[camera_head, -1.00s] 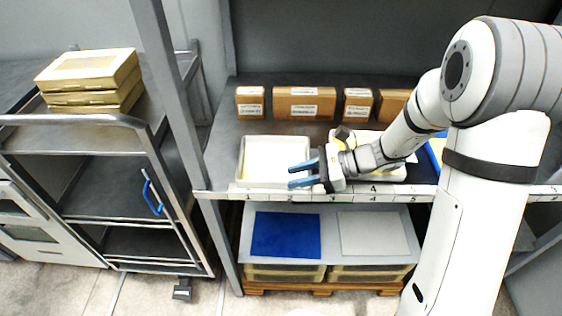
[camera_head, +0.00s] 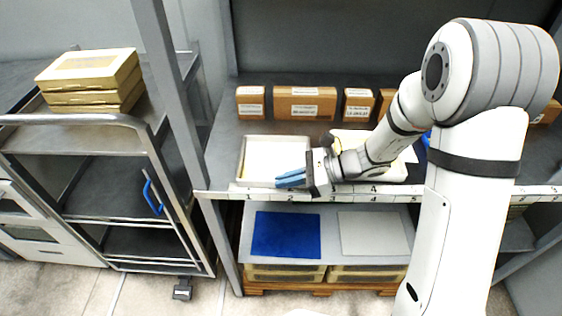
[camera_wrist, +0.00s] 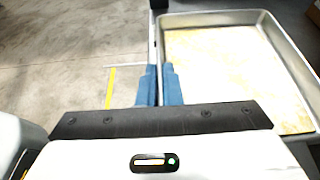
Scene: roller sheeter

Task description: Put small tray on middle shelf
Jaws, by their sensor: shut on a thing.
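The small tray (camera_head: 243,160) is a shallow metal tray with a pale, yellow-stained inside, lying on the left part of the shelf with the numbered front edge. It also shows in the wrist view (camera_wrist: 290,57), to the right of the fingers. My gripper (camera_head: 280,181) is at the tray's front right in the head view, with its blue fingers shut on the tray's rim. In the wrist view the fingers (camera_wrist: 159,85) pinch the near left rim. A wheeled cart at left has a dark middle shelf (camera_head: 100,190), which looks empty.
Yellow boxes (camera_head: 88,75) are stacked on the cart's top. Cardboard boxes (camera_head: 305,103) stand behind the tray. A white item (camera_head: 395,172) lies right of it, under my arm. A grey post (camera_head: 172,90) stands between cart and shelf. A blue clip (camera_head: 153,197) hangs on the cart.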

